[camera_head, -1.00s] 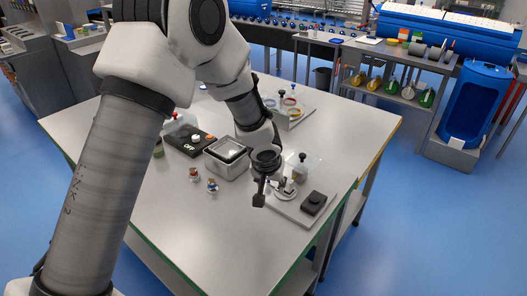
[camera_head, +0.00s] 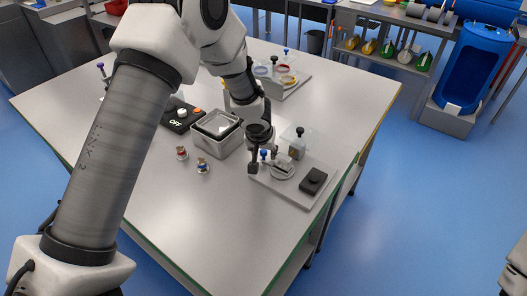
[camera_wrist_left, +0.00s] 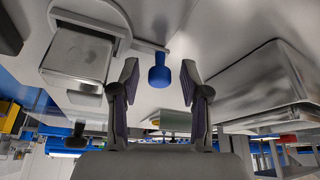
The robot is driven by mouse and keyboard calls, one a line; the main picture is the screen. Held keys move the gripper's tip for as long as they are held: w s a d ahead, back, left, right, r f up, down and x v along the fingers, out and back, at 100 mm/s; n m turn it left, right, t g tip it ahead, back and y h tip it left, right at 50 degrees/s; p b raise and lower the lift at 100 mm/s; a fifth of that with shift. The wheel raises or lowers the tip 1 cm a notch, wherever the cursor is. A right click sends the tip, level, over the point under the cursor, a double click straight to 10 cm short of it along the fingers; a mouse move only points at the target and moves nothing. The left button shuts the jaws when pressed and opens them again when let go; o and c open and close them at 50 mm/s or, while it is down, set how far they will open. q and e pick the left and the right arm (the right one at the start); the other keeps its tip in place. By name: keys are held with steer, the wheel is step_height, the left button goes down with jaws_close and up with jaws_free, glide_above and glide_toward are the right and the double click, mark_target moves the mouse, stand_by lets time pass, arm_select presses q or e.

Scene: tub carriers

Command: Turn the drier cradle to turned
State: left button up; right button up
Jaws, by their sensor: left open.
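The drier cradle (camera_head: 282,171) is a round pale turntable with a metal block on it, set on a grey base plate on the table. A blue knob (camera_head: 264,154) stands on the end of its side arm. My left gripper (camera_head: 264,161) is open at the cradle's left side, pointing down. In the left wrist view the blue knob (camera_wrist_left: 159,74) lies between the two spread fingers, with a visible gap on each side. The cradle's metal block (camera_wrist_left: 76,58) shows at the upper left there. My right gripper is out of view.
A black box (camera_head: 313,181) and a clear box with a black knob (camera_head: 298,142) share the base plate. A metal tub (camera_head: 213,136) stands left of the gripper, near two small knobbed pieces (camera_head: 203,166) and a black OFF switch box (camera_head: 178,119). The front table is clear.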

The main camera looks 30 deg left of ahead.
arm_select(q)
steer(key=shift+s+d+r, duration=0.15)
steer(key=c, duration=0.4)
jaws_close()
steer(key=shift+s+n+b, duration=0.15)
steer(key=shift+n+b, duration=0.15)
steer(key=shift+b, duration=0.05)
